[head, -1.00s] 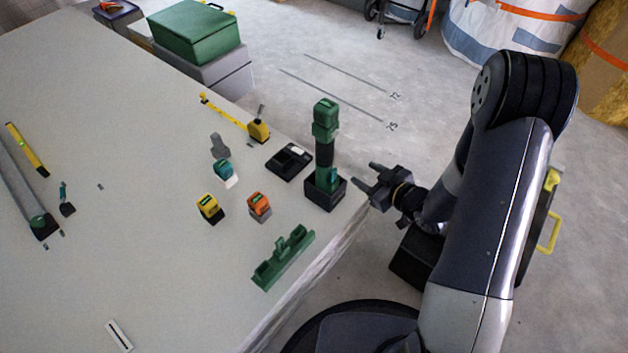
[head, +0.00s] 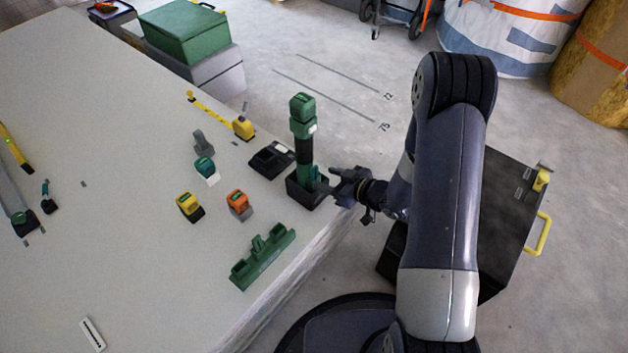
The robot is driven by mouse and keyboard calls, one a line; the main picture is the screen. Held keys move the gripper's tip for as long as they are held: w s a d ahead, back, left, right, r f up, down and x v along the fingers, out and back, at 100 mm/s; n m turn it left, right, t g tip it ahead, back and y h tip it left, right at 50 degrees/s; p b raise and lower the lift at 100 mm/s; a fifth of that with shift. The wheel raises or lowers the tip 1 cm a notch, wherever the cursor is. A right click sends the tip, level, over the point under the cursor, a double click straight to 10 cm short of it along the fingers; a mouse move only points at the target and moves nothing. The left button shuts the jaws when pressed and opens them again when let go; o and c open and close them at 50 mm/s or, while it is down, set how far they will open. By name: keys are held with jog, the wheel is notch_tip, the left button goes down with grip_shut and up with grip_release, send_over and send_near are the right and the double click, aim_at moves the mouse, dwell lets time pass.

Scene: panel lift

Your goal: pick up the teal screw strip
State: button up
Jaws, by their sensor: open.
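The teal screw strip (head: 204,166) appears to be the small teal block with a pale lower part, standing on the pale table (head: 110,150) in the head view. A yellow block (head: 189,205) and an orange block (head: 238,202) of similar size stand nearer to me. My gripper (head: 336,182) is open and empty at the table's right edge, well to the right of the teal strip. It is close beside the black holder of an upright green tool (head: 303,125); I cannot tell whether they touch.
The upright green tool stands between my gripper and the teal strip. A black tray (head: 270,160), a grey piece (head: 202,142) and a yellow tape measure (head: 243,128) lie around the strip. A green bracket (head: 262,257) sits near the front edge. The table's middle is clear.

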aim_at(315, 174)
jog(key=b+x, duration=0.1)
jog(key=x, duration=0.2)
jog(key=shift+w+a+f, duration=0.15)
jog(key=shift+w+a, duration=0.05)
jog(key=shift+w, duration=0.05)
jog(key=c, duration=1)
